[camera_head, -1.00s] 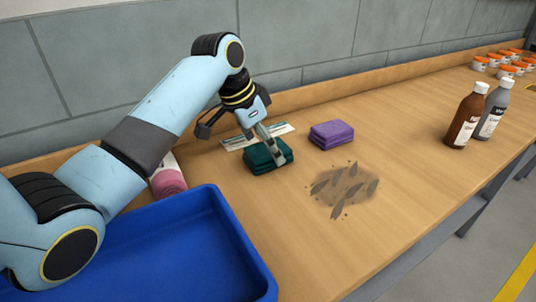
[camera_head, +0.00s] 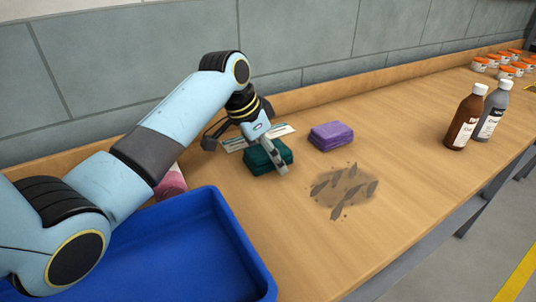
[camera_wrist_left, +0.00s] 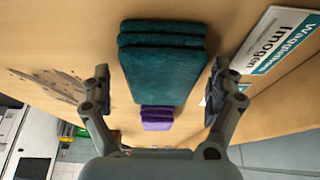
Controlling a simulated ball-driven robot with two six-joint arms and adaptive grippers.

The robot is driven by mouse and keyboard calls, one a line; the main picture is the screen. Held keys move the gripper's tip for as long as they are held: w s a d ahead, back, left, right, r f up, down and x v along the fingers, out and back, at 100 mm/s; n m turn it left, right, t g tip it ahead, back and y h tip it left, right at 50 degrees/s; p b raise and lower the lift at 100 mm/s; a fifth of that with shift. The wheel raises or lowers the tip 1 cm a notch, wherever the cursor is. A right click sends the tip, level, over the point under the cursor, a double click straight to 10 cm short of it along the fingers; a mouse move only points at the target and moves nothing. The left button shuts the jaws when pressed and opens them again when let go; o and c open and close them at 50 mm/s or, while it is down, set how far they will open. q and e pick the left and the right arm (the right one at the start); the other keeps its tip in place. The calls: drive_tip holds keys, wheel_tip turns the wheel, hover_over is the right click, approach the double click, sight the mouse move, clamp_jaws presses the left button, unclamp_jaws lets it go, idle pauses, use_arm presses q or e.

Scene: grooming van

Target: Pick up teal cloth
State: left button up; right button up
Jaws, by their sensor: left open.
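The teal cloth (camera_head: 264,158) is a folded stack lying on the wooden counter. It also shows in the left wrist view (camera_wrist_left: 160,65), between the two fingers. My left gripper (camera_wrist_left: 160,80) is open, with one finger on each side of the teal cloth and a gap to each. In the head view my left gripper (camera_head: 250,150) is over the cloth, one finger in front of it at the right, and hides part of it. I cannot tell whether the fingertips touch the counter. My right gripper is not in view.
A folded purple cloth (camera_head: 331,135) lies right of the teal one. A printed card (camera_head: 278,131) lies just behind it. A dirt patch (camera_head: 342,190) with leaf-like bits is in front. A blue tray (camera_head: 215,225) stands at the near left; bottles (camera_head: 464,118) stand at the right.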

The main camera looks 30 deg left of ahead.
use_arm(q)
drive_tip(key=shift+c, duration=0.7)
drive_tip(key=shift+s+f, duration=0.1)
drive_tip(key=c, duration=1.1)
drive_tip(key=shift+o, duration=0.2)
